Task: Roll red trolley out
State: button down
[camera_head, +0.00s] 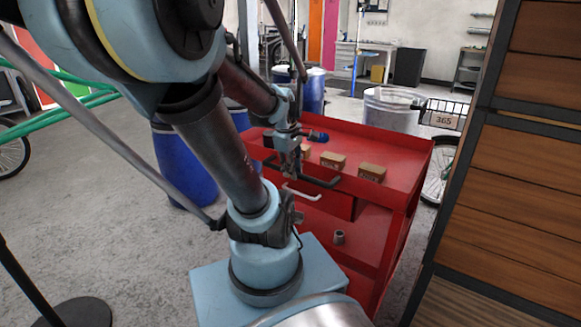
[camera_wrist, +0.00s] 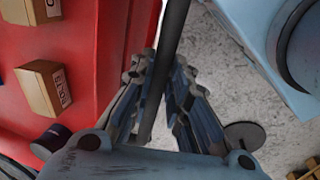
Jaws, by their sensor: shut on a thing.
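The red trolley (camera_head: 418,160) stands right of centre in the head view, with a top tray, a lower shelf and a dark bar handle (camera_head: 322,183) on its near side. Its red body also fills the left of the wrist view (camera_wrist: 88,12). My gripper (camera_head: 291,170) is at the handle's left part. In the wrist view my gripper's fingers (camera_wrist: 163,92) lie on both sides of the dark handle bar (camera_wrist: 171,38) and are shut on it. The exact contact is partly hidden in the head view.
Small cardboard boxes (camera_head: 372,172) and a dark blue item (camera_head: 318,136) sit on the top tray. A small cup (camera_head: 339,237) stands on the lower shelf. Blue barrels (camera_head: 184,165) are left of the trolley. A wooden slatted unit (camera_head: 520,190) is close on the right.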

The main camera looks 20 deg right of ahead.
dwell(0.3)
jog(key=c, duration=1.5)
grip_release()
jog(key=shift+c, duration=0.2)
jog(key=shift+r, duration=0.1)
jog(key=v, duration=1.1)
jog(key=shift+r, duration=0.4)
jog(key=shift+a, duration=0.2)
